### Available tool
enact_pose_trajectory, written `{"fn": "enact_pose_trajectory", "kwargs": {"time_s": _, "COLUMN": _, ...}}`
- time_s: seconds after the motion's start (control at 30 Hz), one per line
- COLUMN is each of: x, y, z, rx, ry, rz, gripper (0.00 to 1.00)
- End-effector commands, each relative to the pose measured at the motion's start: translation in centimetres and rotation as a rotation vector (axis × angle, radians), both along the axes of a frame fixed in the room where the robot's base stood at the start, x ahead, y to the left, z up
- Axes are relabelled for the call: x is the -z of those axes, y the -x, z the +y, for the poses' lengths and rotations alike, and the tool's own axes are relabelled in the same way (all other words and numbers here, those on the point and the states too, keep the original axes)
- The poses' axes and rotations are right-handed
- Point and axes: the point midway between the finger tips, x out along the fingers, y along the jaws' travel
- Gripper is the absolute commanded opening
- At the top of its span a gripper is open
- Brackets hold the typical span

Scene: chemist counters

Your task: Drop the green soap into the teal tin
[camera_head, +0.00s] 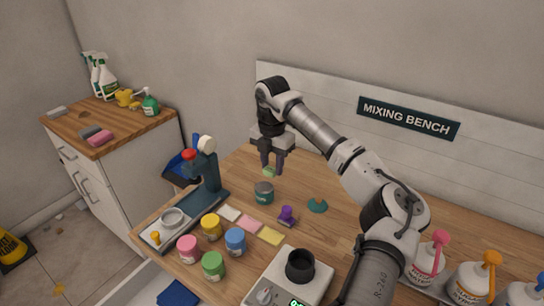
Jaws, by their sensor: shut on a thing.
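My gripper (271,168) is shut on the green soap (269,171), a small pale green piece between its fingertips. It holds the soap in the air above the bench. The teal tin (264,192) stands upright on the bench, just below the soap in the picture and a little to its left. The soap and the tin look apart. The inside of the tin is hard to make out.
Right of the tin are a purple stamp-like object (287,215) and a flat teal piece (317,206). A dark blue press (206,175) stands to the left. Colored jars (212,226) and a scale (288,279) are in front. Bare wood (340,235) lies to the right.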

Motion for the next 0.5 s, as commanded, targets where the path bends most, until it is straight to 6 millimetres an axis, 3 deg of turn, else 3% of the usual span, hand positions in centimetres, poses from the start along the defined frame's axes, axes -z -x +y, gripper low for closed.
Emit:
{"fn": "enact_pose_trajectory", "kwargs": {"time_s": 0.27, "x": 0.28, "y": 0.0, "z": 0.01, "rx": 0.0, "ry": 0.001, "rz": -0.001, "gripper": 0.1}}
{"fn": "enact_pose_trajectory", "kwargs": {"time_s": 0.3, "x": 0.28, "y": 0.0, "z": 0.01, "rx": 0.0, "ry": 0.001, "rz": -0.001, "gripper": 0.34}}
{"fn": "enact_pose_trajectory", "kwargs": {"time_s": 0.5, "x": 0.28, "y": 0.0, "z": 0.02, "rx": 0.0, "ry": 0.001, "rz": -0.001, "gripper": 0.57}}
